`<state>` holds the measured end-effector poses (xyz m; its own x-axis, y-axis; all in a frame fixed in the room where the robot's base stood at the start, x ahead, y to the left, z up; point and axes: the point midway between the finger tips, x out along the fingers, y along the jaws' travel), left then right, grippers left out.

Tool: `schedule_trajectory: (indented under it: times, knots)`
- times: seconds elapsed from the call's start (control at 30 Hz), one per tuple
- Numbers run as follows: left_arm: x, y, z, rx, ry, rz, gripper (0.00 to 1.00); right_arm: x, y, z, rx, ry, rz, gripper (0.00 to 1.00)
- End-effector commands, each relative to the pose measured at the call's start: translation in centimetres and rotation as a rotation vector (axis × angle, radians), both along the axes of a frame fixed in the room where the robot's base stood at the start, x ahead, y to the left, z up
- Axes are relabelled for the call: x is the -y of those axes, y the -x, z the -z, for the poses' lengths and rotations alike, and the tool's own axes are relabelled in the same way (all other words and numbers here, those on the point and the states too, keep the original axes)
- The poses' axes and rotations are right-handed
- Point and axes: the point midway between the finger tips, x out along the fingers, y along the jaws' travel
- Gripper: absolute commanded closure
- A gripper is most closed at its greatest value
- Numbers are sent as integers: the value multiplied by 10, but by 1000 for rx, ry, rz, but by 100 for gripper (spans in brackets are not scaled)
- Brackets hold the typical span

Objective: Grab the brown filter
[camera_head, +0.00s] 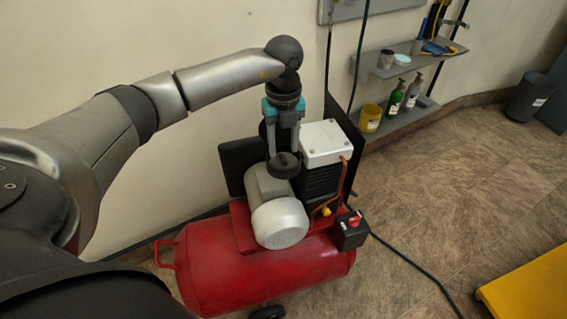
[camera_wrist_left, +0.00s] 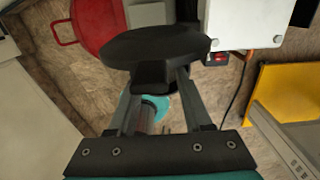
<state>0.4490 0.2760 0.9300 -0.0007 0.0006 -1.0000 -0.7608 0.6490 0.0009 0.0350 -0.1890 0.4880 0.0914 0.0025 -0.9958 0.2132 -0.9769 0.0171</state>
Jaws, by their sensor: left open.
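The brown filter (camera_head: 284,166) is a dark, round disc on the compressor, beside the grey motor (camera_head: 279,222) and the white-topped block (camera_head: 326,142). In the left wrist view the filter (camera_wrist_left: 155,43) shows as a wide dark disc with a blocky part at its near side. My left gripper (camera_head: 283,149) points down over it with open fingers. The fingertips are at the filter, one on each side of its near part in the wrist view; I cannot tell whether they touch it. My right gripper is not in view.
The red tank (camera_head: 250,280) lies below the motor, with a black switch box (camera_head: 350,231) at its right. A wall shelf (camera_head: 405,66) with bottles and cups stands at the back right. A yellow object (camera_head: 530,290) is at the lower right. The floor between is mostly clear.

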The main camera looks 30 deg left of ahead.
Motion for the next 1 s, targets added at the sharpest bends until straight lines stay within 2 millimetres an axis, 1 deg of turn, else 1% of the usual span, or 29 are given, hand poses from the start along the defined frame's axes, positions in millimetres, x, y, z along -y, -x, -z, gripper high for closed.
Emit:
schedule_trajectory:
  times: [0.03, 0.13, 0.2, 0.4, 0.83, 1.0]
  knots:
    - [2, 3, 10, -3, 0, 1, 50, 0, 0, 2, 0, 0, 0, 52]
    - [1, 2, 24, -2, 1, 0, 50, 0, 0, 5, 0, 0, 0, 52]
    - [1, 1, 27, 1, 1, 0, 50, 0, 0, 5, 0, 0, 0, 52]
    - [1, 1, 27, 1, 1, 0, 51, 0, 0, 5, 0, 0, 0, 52]
    - [1, 1, 27, 1, 1, 0, 100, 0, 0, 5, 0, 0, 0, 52]
    - [1, 1, 27, 1, 1, 0, 100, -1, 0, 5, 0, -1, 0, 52]
